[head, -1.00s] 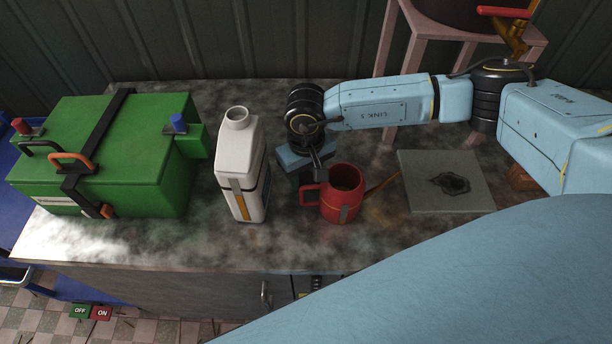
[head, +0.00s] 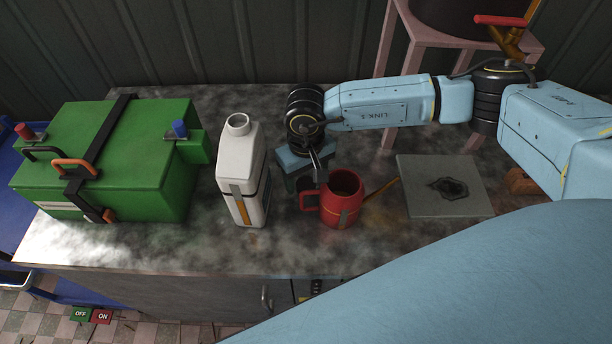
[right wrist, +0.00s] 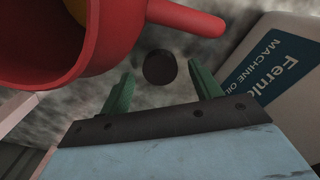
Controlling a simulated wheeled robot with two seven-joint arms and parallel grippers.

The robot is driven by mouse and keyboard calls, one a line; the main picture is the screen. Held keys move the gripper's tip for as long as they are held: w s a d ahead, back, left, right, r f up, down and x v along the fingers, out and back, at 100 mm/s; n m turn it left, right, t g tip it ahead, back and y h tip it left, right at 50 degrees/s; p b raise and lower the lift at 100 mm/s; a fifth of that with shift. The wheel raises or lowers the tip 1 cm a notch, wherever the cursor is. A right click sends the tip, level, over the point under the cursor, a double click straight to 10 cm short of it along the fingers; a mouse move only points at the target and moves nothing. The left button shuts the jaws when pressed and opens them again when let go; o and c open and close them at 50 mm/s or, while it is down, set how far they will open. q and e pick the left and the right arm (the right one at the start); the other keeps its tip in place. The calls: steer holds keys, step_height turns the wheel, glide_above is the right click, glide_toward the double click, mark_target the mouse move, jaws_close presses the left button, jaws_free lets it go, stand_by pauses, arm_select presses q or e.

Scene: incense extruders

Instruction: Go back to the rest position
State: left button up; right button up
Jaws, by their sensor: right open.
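My right gripper (head: 308,184) is above the metal bench, between the white bottle and the red watering can. In the right wrist view its two green fingers (right wrist: 160,92) are apart with nothing between them. The red can (head: 342,204) stands upright on the bench; its handle (right wrist: 185,17) is just beyond the fingertips in the wrist view. I cannot tell whether they touch. The white machine oil bottle (head: 241,178) stands upright to the left; its label also shows in the wrist view (right wrist: 275,75). My left gripper is not in view.
A green box (head: 135,155) with a black strap sits at the bench's left. A grey plate (head: 420,195) with a dark hole lies right of the can, near its spout. A pink stand (head: 389,60) is behind. A dark round spot (right wrist: 160,67) shows beyond the fingers.

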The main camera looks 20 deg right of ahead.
step_height(320, 180, up, 11)
steer(key=p, duration=0.5)
steer(key=shift+p, duration=0.35)
